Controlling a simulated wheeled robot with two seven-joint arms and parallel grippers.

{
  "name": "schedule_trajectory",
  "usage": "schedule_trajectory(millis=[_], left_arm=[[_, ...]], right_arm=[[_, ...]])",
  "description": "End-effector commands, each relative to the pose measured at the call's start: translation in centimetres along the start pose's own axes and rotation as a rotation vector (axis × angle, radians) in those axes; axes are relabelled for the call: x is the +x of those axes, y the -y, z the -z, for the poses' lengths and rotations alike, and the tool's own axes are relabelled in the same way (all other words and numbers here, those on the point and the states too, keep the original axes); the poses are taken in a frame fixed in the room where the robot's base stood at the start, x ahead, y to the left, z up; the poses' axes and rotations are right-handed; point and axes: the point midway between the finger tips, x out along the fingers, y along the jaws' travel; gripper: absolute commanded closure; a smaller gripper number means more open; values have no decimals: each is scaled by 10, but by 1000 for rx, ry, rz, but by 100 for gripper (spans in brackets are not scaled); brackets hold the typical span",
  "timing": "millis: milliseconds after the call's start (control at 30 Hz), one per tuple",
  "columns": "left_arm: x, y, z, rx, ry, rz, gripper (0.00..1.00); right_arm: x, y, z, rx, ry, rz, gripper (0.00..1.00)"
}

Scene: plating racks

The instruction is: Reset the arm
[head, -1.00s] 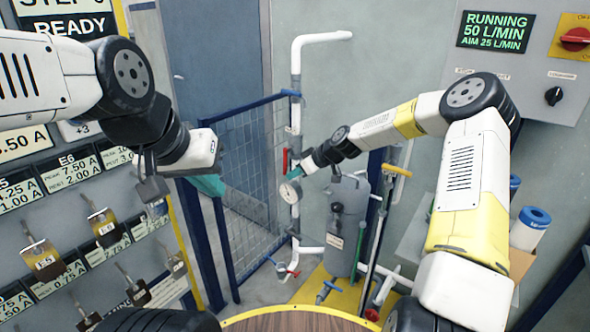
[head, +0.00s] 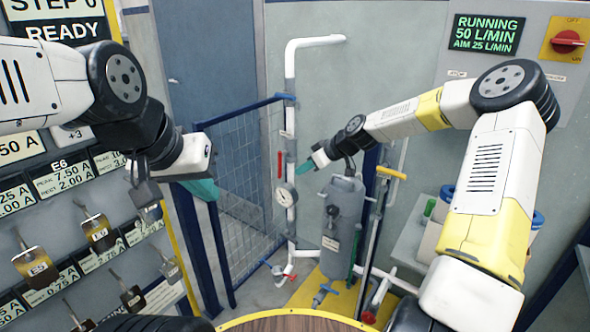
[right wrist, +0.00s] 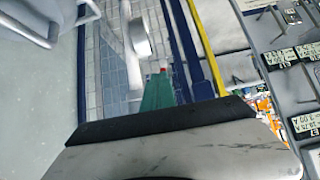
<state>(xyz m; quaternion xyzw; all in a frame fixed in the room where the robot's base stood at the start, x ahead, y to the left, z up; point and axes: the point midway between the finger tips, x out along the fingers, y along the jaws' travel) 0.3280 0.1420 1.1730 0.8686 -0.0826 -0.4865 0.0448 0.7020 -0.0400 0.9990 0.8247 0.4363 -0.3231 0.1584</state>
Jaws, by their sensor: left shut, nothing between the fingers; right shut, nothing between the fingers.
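My left gripper (head: 207,190) has teal fingers and hangs at the end of the white and black left arm, in front of the blue post and mesh gate. Its fingers are together and empty. My right gripper (head: 309,165) points left, above and beside the pressure gauge, near the white pipe. It is shut with nothing in it. In the right wrist view its teal fingers (right wrist: 158,92) show together beyond the dark wrist edge.
A blue mesh gate (head: 240,180) is at centre. A labelled rack panel (head: 70,215) with hanging tagged pieces is at left. A display (head: 486,34) reads RUNNING 50 L/MIN.

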Motion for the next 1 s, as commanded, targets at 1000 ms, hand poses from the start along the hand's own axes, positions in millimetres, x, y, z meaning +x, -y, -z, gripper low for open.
schedule_trajectory(millis=[1000], left_arm=[[0,0,0,0,0,0,100]], right_arm=[[-159,114,-12,171,387,-235,100]])
